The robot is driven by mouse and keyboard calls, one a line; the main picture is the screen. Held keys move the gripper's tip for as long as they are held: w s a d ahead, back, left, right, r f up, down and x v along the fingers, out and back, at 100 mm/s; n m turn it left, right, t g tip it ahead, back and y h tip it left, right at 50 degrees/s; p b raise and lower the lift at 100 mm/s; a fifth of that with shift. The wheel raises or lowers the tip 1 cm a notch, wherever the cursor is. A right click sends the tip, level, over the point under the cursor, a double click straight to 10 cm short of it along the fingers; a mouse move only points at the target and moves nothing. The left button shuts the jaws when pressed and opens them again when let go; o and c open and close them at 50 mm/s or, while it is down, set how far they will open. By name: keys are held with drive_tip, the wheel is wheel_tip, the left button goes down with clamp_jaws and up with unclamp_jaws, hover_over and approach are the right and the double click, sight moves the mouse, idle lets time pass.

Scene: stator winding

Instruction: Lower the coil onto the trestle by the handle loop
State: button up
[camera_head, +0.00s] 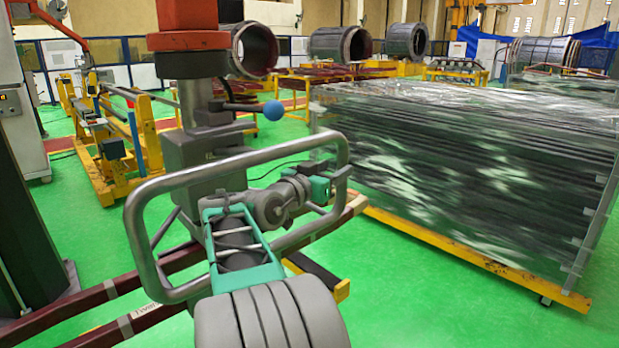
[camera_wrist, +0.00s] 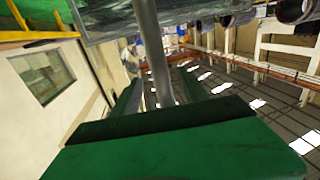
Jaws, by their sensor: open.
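The grey tubular handle loop (camera_head: 240,170) stands upright in the head view, hung on the lifting column (camera_head: 205,150). The coil (camera_head: 65,312), long dark-red bars with pale tape bands, runs across below the loop, partly hidden by my arm. A yellow trestle part (camera_head: 341,291) with a dark top shows under the coil's right part; I cannot tell whether they touch. My gripper (camera_head: 322,187) is open at the right end of the loop. In the wrist view, a grey bar of the loop (camera_wrist: 158,45) runs between the green fingers, apparently ungripped.
A large film-wrapped stack (camera_head: 470,170) on a yellow wheeled frame (camera_head: 480,258) stands close on the right. A lever with a blue ball (camera_head: 273,110) juts from the column. A yellow stand (camera_head: 110,150) is at the left. Green floor (camera_head: 420,300) is clear at the front right.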

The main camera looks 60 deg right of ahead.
drive_tip(key=shift+s+d+r, duration=0.1)
drive_tip(key=shift+d+r, duration=0.15)
drive_tip(key=shift+d, duration=0.2)
drive_tip(key=d+p, duration=0.2)
drive_tip(key=d, duration=0.5)
drive_tip(key=shift+f, duration=0.1)
drive_tip(key=shift+c, duration=0.2)
clamp_jaws()
idle(0.5)
idle(0.6)
idle(1.4)
